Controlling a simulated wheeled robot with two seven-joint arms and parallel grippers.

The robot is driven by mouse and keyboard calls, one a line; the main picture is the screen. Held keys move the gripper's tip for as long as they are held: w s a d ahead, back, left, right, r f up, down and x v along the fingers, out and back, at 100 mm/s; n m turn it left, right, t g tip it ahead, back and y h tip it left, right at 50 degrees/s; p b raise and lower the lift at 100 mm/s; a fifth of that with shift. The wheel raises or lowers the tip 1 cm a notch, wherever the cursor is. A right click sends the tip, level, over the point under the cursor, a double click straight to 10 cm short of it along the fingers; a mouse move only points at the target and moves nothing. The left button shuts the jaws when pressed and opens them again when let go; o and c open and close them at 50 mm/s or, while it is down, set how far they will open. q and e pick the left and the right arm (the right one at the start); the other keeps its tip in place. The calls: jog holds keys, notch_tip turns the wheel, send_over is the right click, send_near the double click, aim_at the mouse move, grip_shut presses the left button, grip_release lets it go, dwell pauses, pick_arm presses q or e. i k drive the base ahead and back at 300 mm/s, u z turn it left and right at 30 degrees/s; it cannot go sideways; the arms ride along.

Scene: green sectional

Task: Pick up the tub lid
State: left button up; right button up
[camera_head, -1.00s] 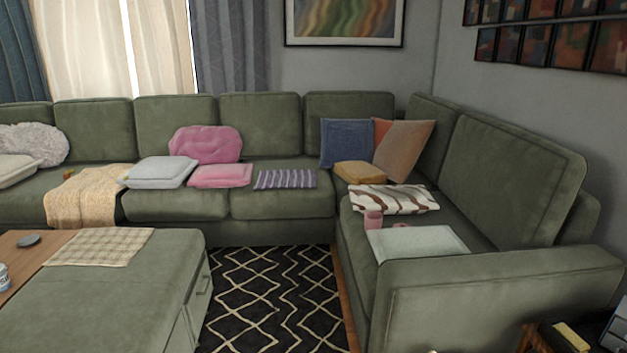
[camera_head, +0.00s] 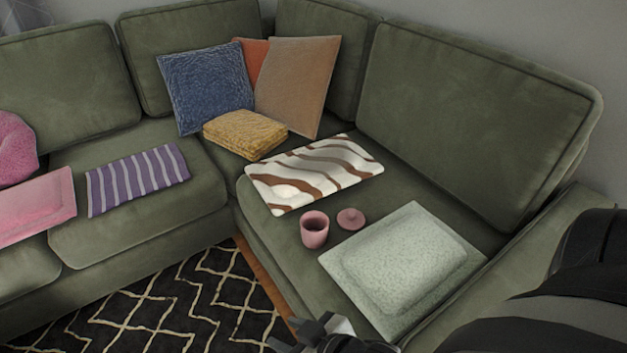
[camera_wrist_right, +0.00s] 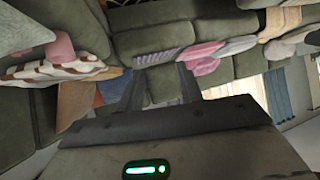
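The tub lid is a small round pink disc with a knob (camera_head: 351,219), lying on the seat of the green sectional. The open pink tub (camera_head: 315,230) stands upright just left of it, apart from it. My right gripper (camera_head: 308,333) shows at the bottom edge of the head view, in front of the seat and well short of the lid. In the right wrist view its two fingers (camera_wrist_right: 160,90) are spread with nothing between them. That view is upside down; I cannot clearly tell the lid there. My left gripper is not in view.
A pale green cushion (camera_head: 405,268) lies right of the lid, and a brown-and-white striped one (camera_head: 314,172) lies behind it. A folded yellow blanket (camera_head: 245,134) and upright pillows (camera_head: 205,86) stand farther back. The sofa armrest (camera_head: 555,235) is at right.

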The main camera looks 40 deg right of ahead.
aim_at(350, 218)
jog(key=i, duration=2.05)
jog(key=z, duration=4.1)
